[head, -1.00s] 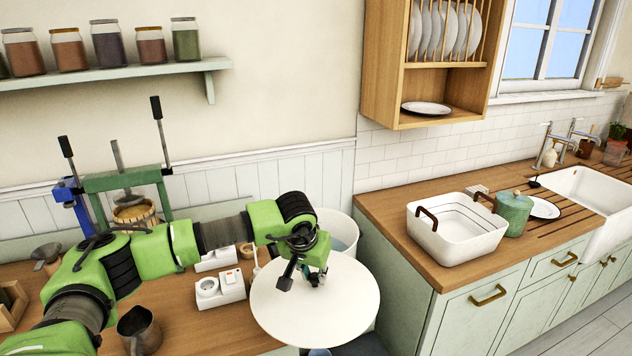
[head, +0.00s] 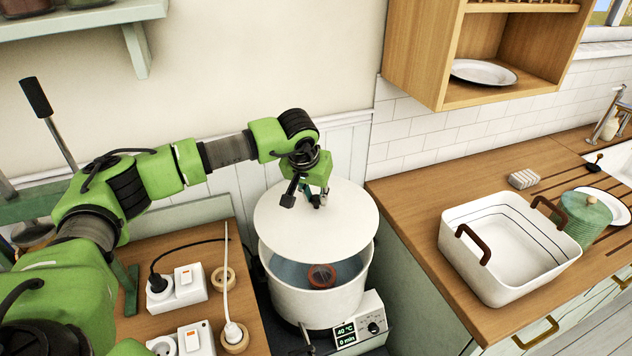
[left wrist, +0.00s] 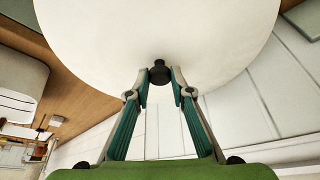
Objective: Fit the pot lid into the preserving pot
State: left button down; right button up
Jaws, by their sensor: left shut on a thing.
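The pot lid (head: 312,232) is a wide white disc with a black knob. My left gripper (head: 317,197) is shut on the knob and holds the lid above the preserving pot (head: 318,304). The left wrist view shows the fingertips (left wrist: 161,88) on either side of the knob (left wrist: 159,72), with the lid (left wrist: 95,38) beyond. The pot is a white round tub, its front opening visible below the lid, with a red-brown round item (head: 321,275) inside. The lid hides the pot's back rim. It is apart from the front rim. My right gripper is not in view.
A control box (head: 362,320) with a display sits at the pot's front right. White sockets (head: 176,290) and a cable lie on the wooden top at left. A white basin (head: 508,250) and a green ribbed canister (head: 583,218) stand on the right counter.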

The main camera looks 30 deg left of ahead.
aim_at(315, 212)
pick_arm(q)
jog(key=shift+s+d+b, duration=0.3)
jog(key=shift+s, duration=0.2)
jog(key=shift+f, duration=0.35)
jog(key=x, duration=0.1)
jog(key=b+x, duration=0.1)
jog(key=shift+s+a+f, duration=0.1)
jog(key=shift+f, duration=0.35)
jog(key=shift+f+b, duration=0.6)
jog(key=shift+f, duration=0.15)
jog(key=shift+s+f, duration=0.1)
jog(key=shift+f, duration=0.25)
notch_tip(315, 212, down, 3)
jog(key=b, duration=0.3)
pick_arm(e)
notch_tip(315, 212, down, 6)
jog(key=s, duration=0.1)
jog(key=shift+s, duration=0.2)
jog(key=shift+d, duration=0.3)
pick_arm(q)
jog(key=shift+s+r, duration=0.1)
jog(key=shift+r, duration=0.05)
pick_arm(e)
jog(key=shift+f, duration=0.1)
